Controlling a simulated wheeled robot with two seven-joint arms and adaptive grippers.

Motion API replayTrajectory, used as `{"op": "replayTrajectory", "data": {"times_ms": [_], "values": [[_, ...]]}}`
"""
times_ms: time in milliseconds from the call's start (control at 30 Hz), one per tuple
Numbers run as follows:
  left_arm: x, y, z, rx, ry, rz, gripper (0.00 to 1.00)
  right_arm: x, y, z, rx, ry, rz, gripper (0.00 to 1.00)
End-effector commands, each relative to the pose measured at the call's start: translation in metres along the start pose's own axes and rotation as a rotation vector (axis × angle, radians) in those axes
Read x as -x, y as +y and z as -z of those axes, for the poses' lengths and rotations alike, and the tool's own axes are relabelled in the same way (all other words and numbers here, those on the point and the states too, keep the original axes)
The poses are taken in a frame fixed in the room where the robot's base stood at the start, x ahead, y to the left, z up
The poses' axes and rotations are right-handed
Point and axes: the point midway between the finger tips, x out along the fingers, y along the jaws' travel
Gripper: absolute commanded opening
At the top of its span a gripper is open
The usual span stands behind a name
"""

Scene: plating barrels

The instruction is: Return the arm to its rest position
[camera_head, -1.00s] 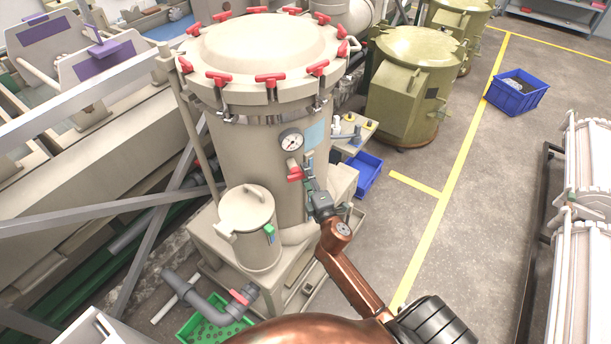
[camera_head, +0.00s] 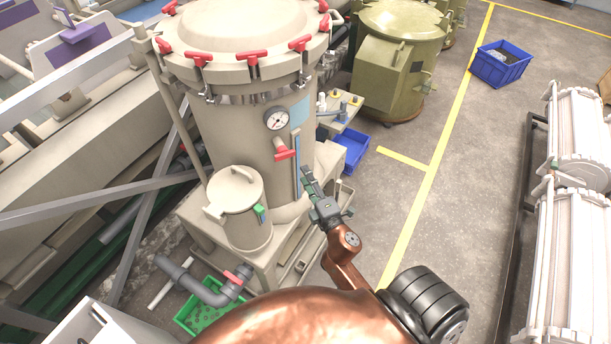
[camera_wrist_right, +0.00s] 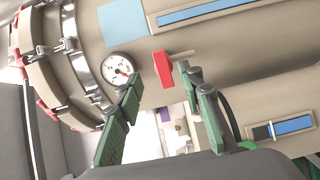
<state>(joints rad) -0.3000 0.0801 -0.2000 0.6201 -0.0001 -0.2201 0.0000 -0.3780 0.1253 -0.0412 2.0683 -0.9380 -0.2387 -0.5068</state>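My right arm (camera_head: 345,262), copper-coloured, reaches forward from the bottom of the head view. Its gripper (camera_head: 309,182) is in front of the large beige filter vessel (camera_head: 240,135), below and right of the red valve handle (camera_head: 284,154). In the right wrist view its two green-padded fingers (camera_wrist_right: 158,78) stand apart with nothing between them. The red handle (camera_wrist_right: 162,70) shows beyond the fingertips, beside the round gauge (camera_wrist_right: 117,68). My left gripper is not in view.
A small lidded pot (camera_head: 238,205) stands left of my gripper, on the vessel's base. A green crate (camera_head: 200,312) and grey pipe lie below. Olive tank (camera_head: 400,65) and blue bin (camera_head: 501,65) are behind.

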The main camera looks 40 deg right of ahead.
Motion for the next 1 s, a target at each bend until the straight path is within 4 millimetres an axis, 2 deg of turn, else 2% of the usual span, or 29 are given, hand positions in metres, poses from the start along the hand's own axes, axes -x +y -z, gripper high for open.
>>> {"op": "replayTrajectory", "data": {"times_ms": [367,467,567,767,800,867,900,967,1000], "values": [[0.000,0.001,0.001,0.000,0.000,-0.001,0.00,-0.001,-0.002,0.000,-0.003,0.000,0.003,0.35],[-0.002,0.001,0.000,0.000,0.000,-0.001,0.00,-0.003,-0.021,0.000,-0.025,0.001,0.033,0.35],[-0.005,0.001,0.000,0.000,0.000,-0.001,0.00,-0.006,-0.067,-0.001,-0.078,0.001,0.105,0.35],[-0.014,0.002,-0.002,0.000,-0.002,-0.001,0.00,0.003,-0.210,-0.003,-0.255,-0.028,0.331,0.35],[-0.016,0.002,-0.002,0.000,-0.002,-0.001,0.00,0.009,-0.239,-0.004,-0.292,-0.038,0.377,0.35],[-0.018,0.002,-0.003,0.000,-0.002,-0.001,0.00,0.019,-0.282,-0.004,-0.347,-0.058,0.446,0.35],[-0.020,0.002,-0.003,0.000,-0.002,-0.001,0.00,0.028,-0.310,-0.005,-0.381,-0.074,0.492,0.35],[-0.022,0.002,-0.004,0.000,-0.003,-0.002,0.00,0.043,-0.351,-0.007,-0.435,-0.101,0.559,0.35],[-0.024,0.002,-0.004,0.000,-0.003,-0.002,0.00,0.054,-0.378,-0.008,-0.470,-0.122,0.603,0.35]]}}
